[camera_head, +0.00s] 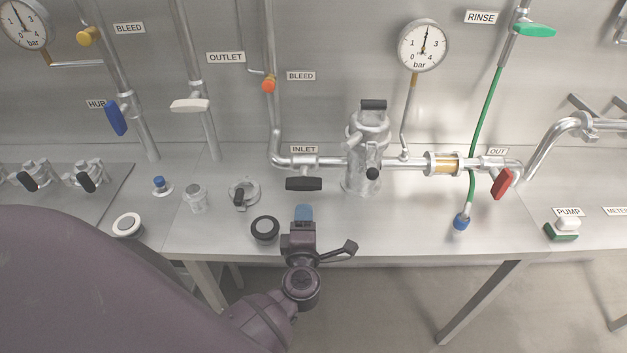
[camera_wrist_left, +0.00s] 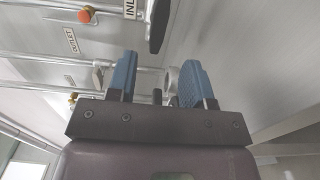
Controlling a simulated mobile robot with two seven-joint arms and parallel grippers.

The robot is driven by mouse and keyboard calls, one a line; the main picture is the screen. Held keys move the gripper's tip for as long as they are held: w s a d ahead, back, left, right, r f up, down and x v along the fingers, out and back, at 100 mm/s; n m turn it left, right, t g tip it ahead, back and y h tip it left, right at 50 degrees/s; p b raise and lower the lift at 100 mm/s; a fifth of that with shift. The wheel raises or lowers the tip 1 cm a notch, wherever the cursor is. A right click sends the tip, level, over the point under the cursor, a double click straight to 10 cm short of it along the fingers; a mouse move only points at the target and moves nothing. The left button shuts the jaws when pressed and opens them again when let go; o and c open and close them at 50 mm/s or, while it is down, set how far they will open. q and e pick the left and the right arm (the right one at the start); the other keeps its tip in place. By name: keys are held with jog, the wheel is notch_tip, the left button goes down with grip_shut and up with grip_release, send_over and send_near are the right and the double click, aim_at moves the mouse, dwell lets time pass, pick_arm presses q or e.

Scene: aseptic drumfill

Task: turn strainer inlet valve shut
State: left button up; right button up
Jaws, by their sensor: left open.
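The strainer inlet valve has a black lever handle (camera_head: 304,184) under the INLET label (camera_head: 304,149). The handle lies level, roughly in line with the pipe running into the silver strainer (camera_head: 368,150). In the left wrist view the black handle (camera_wrist_left: 158,24) shows at the top, beyond the fingertips. My left gripper (camera_head: 304,213) is just below and in front of the handle in the head view, apart from it. Its blue fingers (camera_wrist_left: 158,78) stand apart with no valve handle between them. My right gripper is in neither view.
A black ring-shaped item (camera_head: 265,230) stands on the bench close left of my gripper. A red handle (camera_head: 502,184) is at the OUT valve, and a white handle (camera_head: 190,105) at OUTLET. The bench front right of my gripper is mostly clear.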

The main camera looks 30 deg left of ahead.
aim_at(305, 188)
pick_arm(q)
jog(key=shift+w+a+r, duration=0.1)
jog(key=x, duration=1)
jog(key=shift+w+a, duration=0.15)
jog(key=shift+p, duration=0.35)
grip_shut()
